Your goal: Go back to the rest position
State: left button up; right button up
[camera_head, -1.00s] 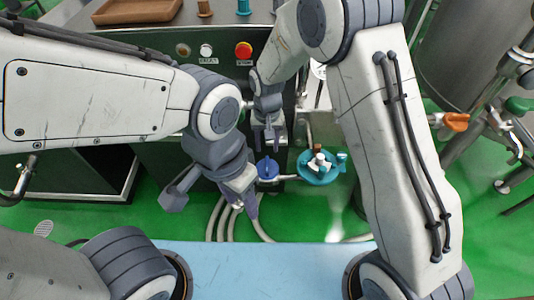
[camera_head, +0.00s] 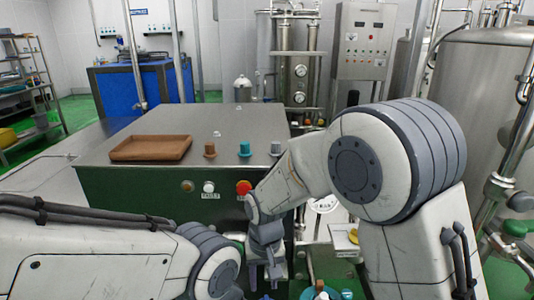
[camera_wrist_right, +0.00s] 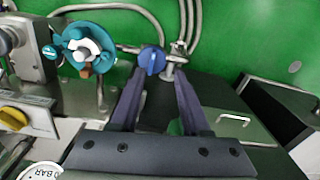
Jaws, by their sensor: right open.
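My right gripper (camera_head: 264,277) hangs in front of the green machine cabinet (camera_head: 130,205), below the red button. In the right wrist view its two fingers (camera_wrist_right: 160,88) are apart with nothing between them. A blue valve handle (camera_wrist_right: 152,60) shows just beyond the fingertips, and I cannot tell whether they touch it. My left arm (camera_head: 110,265) enters from the left; its gripper is outside the head view.
Steel tanks (camera_head: 490,90) stand at right.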

jog(key=s+d+r+n+p, duration=0.1)
jog(key=s+d+r+n, duration=0.1)
jog(key=s+r, duration=0.4)
jog(key=s+d+r+n+p, duration=0.2)
jog(key=s+r, duration=0.4)
jog(key=s, duration=0.8)
jog(key=shift+d+r+n+y+p, duration=0.3)
jog(key=shift+d+r+n+y, duration=0.1)
jog(key=shift+d+n, duration=0.45)
jog(key=shift+a, duration=0.15)
